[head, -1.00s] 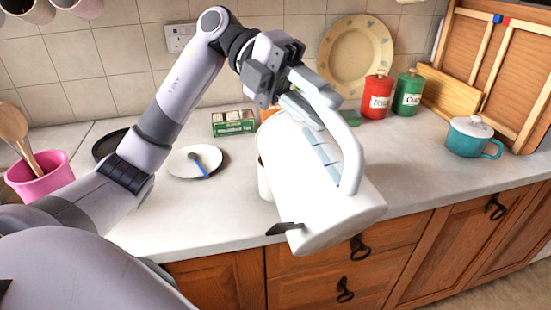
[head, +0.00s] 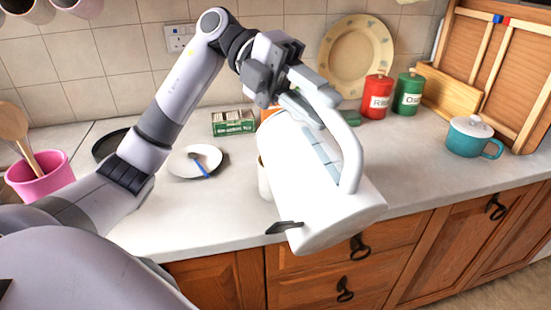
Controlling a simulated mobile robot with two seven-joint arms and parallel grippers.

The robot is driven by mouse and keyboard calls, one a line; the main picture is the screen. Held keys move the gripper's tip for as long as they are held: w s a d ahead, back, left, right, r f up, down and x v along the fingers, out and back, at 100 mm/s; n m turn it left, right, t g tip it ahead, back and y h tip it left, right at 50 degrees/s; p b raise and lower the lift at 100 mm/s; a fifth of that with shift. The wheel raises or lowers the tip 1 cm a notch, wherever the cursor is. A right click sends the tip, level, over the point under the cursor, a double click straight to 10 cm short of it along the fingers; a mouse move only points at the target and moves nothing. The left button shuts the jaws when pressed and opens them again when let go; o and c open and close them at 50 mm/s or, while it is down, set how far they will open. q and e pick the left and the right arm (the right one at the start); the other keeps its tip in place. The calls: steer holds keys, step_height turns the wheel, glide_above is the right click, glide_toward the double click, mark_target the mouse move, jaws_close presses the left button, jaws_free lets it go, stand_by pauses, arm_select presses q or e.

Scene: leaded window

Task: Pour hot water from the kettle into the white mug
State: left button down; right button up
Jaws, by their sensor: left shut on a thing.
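The white kettle (head: 305,185) is tilted steeply, its top end to the upper left and its base to the lower right, above the front of the counter. My left gripper (head: 312,98) is shut on the kettle at the upper end of its handle (head: 349,155). The white mug (head: 264,182) stands on the counter behind the kettle's left side. Only a narrow strip of the mug shows. My right gripper is not in view.
A white plate (head: 184,165) with a blue-handled spoon, a green tea box (head: 234,123) and a pink pot (head: 38,178) are to the left. Red (head: 376,97) and green (head: 408,93) canisters and a teal lidded pot (head: 466,143) are to the right.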

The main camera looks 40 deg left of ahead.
mark_target(345, 151)
arm_select(q)
steer(key=shift+a+r, duration=0.1)
steer(key=shift+r, duration=0.15)
stand_by(0.5)
steer(key=s+d+f+y, duration=0.1)
steer(key=d+f+y, duration=0.1)
steer(key=d, duration=0.1)
steer(key=s+d+m+t, duration=0.1)
steer(key=shift+s+d+f+y+p, duration=0.25)
steer(key=shift+s+f+y+p, duration=0.05)
steer(key=shift+f+y+p, duration=0.1)
steer(key=shift+s+d+y+p, duration=0.2)
steer(key=shift+d+y+p, duration=0.1)
steer(key=shift+d, duration=0.05)
steer(key=shift+d+f, duration=0.2)
steer(key=shift+s+d+m+t+y, duration=0.2)
steer(key=shift+m+t+y, duration=0.1)
steer(key=shift+y, duration=0.2)
steer(key=shift+s+d+f, duration=0.1)
steer(key=shift+d+f, duration=0.05)
steer(key=shift+f, duration=0.05)
steer(key=shift+d, duration=0.1)
